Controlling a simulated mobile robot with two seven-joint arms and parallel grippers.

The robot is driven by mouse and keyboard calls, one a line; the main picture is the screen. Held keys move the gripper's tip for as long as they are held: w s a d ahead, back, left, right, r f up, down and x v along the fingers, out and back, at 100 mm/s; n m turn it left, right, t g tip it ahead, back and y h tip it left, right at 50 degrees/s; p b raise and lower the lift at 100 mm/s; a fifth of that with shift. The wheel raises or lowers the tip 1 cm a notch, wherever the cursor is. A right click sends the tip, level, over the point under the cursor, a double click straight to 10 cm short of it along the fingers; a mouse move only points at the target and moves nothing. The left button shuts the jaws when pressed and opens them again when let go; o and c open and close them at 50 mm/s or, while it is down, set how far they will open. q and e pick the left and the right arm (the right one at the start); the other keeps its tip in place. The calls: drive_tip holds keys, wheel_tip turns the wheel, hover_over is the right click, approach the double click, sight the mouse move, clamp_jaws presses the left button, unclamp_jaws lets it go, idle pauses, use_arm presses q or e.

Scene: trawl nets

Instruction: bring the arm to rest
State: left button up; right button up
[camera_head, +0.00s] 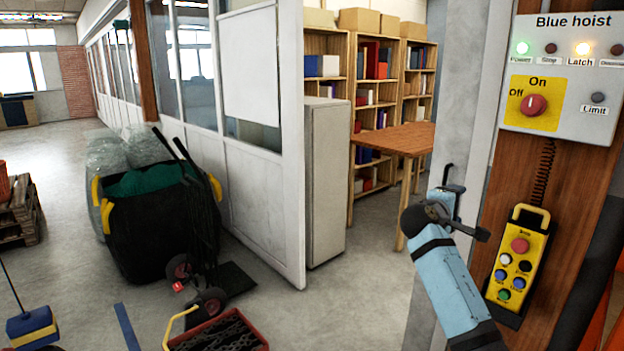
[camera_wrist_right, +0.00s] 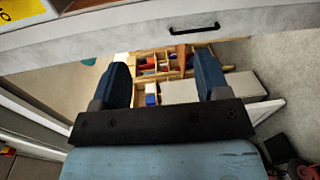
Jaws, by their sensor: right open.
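My right arm, light blue, comes in from the bottom right in the head view. Its gripper (camera_head: 452,186) is raised in front of the grey post, left of the hoist panel and apart from it. In the right wrist view the gripper (camera_wrist_right: 161,82) has its two dark blue fingers spread wide with nothing between them. My left gripper is not in view. The Blue hoist panel (camera_head: 580,100) has a red knob (camera_head: 533,105) on a yellow plate. Its green Power lamp (camera_head: 522,48) and orange Latch lamp (camera_head: 583,49) are lit.
A yellow button pendant (camera_head: 519,258) hangs below the panel on the wooden post (camera_head: 568,185). A wooden table (camera_head: 400,139) and shelves (camera_head: 372,90) stand beyond the doorway. A black bin (camera_head: 150,222) and a red crate (camera_head: 222,335) are at the left.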

drive_tip(key=s+a+f+y+p, duration=0.1)
drive_tip(key=s+a+f+y, duration=0.2)
drive_tip(key=s+f, duration=0.5)
drive_tip(key=s+a+f+y+p, duration=0.2)
drive_tip(key=s+f+y, duration=0.2)
drive_tip(key=f, duration=0.7)
drive_tip(key=s+a+f+y+p, duration=0.1)
drive_tip(key=s+a+f+y, duration=0.3)
drive_tip(key=f, duration=0.6)
drive_tip(key=s+a+f+m+y+p, duration=0.1)
drive_tip(key=s+a+f+m, duration=0.1)
drive_tip(key=s, duration=0.8)
drive_tip(key=s+a+f+m+y+p, duration=0.1)
drive_tip(key=s+f+m+y, duration=0.1)
drive_tip(key=s, duration=0.8)
drive_tip(key=s+a+f+m+y+p, duration=0.1)
drive_tip(key=s+a+f+m+y, duration=0.1)
drive_tip(key=s, duration=0.9)
drive_tip(key=shift+a+f+p, duration=0.2)
drive_tip(key=shift+a+p, duration=0.1)
drive_tip(key=shift+a, duration=0.05)
